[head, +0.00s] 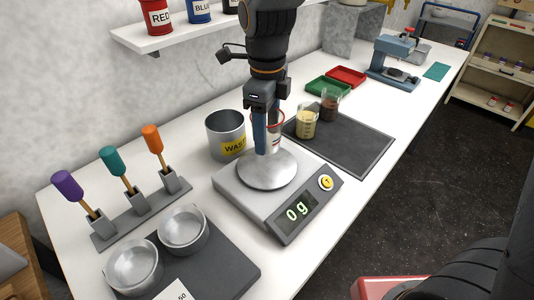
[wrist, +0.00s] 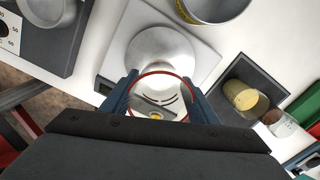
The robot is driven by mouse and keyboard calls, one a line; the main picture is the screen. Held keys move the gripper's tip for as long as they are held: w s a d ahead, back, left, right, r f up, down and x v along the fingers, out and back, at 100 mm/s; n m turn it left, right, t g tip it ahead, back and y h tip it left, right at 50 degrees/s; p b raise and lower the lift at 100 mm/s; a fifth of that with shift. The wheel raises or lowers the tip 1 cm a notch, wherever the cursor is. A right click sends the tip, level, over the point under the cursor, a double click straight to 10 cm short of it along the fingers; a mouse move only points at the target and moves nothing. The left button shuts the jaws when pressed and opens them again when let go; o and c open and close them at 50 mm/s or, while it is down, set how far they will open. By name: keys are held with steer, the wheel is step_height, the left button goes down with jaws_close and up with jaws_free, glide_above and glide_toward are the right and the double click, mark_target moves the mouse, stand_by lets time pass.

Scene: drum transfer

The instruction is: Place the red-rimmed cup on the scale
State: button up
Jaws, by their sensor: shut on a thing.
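The red-rimmed cup (head: 275,121) is clear, and in the head view it is partly hidden behind my gripper (head: 266,145). In the wrist view the cup's red rim (wrist: 163,73) shows between the two blue fingers of my gripper (wrist: 158,95), which is shut on it. The scale (head: 247,202) has a round metal pan (head: 267,172) and its display (head: 298,210) reads 0 g. The cup appears above the back part of the pan in the head view. Its underside is hidden, and I cannot tell whether it touches the pan.
A grey waste bin (head: 226,132) stands just behind the scale. A dark mat (head: 352,147) to the right holds a beaker of yellowish stuff (head: 306,122) and a dark-filled beaker (head: 329,106). Metal bowls (head: 183,230) and a rack of coloured-handled tools (head: 142,213) stand at the left.

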steer(key=shift+f+p, duration=0.55)
steer(key=shift+f, duration=2.45)
steer(key=shift+f, duration=0.15)
steer(key=o, duration=1)
step_height(320, 180, up, 12)
steer(key=b, duration=0.3)
steer(key=shift+s+d+f+n+t, duration=0.25)
steer(key=shift+s+d+f+n, duration=0.8)
steer(key=shift+d+f+n, duration=1.75)
steer(key=shift+s+d+f+n+t, duration=0.2)
steer(key=shift+s+d+f+n, duration=0.9)
steer(key=shift+d+n, duration=3.2)
steer(key=shift+s+d+f+n+t, duration=0.25)
steer(key=shift+s+d+f+n, duration=0.75)
steer(key=shift+d+f+n, duration=1.8)
steer(key=shift+d+r+n, duration=0.5)
steer(key=shift+r+n, duration=0.3)
steer(key=shift+n, duration=0.2)
